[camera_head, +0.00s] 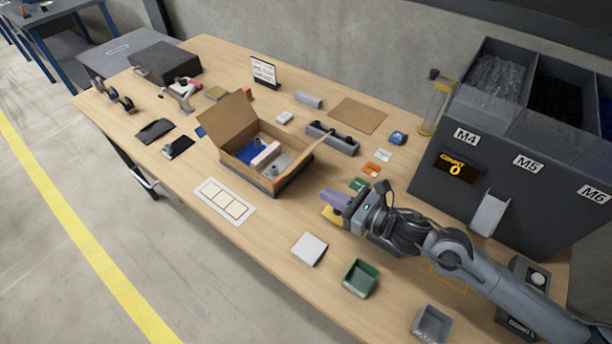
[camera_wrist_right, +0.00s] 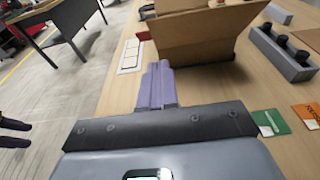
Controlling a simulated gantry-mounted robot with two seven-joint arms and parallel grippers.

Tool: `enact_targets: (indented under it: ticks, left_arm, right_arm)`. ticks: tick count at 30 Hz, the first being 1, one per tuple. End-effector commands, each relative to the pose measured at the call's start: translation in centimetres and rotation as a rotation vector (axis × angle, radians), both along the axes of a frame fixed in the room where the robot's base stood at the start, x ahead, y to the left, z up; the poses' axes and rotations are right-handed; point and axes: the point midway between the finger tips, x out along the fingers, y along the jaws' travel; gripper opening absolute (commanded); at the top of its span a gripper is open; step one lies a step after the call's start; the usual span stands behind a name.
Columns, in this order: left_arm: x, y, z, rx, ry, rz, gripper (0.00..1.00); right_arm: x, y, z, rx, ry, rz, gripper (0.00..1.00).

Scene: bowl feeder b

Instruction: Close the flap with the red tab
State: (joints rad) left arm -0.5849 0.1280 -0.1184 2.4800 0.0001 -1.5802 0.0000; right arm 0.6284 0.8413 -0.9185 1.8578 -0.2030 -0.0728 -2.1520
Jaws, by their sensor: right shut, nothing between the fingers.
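An open cardboard box (camera_head: 270,185) stands mid-table, with a blue item and pale and grey items inside. Its tall back-left flap (camera_head: 230,117) stands up, and its right flap (camera_head: 309,150) leans outward. I cannot make out for certain which flap bears a red tab. A small red patch (camera_head: 249,94) shows behind the tall flap; I cannot tell whether it is attached. My right gripper (camera_head: 333,198) is shut and empty, just right of and in front of the box. In the wrist view its purple fingers (camera_wrist_right: 158,84) point toward the box (camera_wrist_right: 200,40), apart from it. My left gripper is not in the head view.
A grey holder with black knobs (camera_head: 333,138) stands behind the box. A white card tray (camera_head: 224,201) lies in front. A green bin (camera_head: 360,278) and grey bin (camera_head: 431,324) sit near the front edge. A large dark dispenser (camera_head: 510,150) stands at right.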

Motion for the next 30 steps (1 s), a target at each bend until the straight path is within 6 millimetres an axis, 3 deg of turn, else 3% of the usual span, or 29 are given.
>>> enact_targets:
  ticks: [8,12,30]
  left_arm:
    - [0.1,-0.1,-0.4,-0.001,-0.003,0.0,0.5]
    - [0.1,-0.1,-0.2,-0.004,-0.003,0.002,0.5]
    - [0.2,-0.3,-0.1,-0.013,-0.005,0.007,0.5]
  right_arm:
    - [3.3,3.9,-0.8,0.002,0.0,0.001,0.0]
    - [4.3,4.9,0.5,0.001,-0.002,0.0,0.0]
    - [5.3,6.0,1.5,-0.001,0.001,-0.001,0.0]
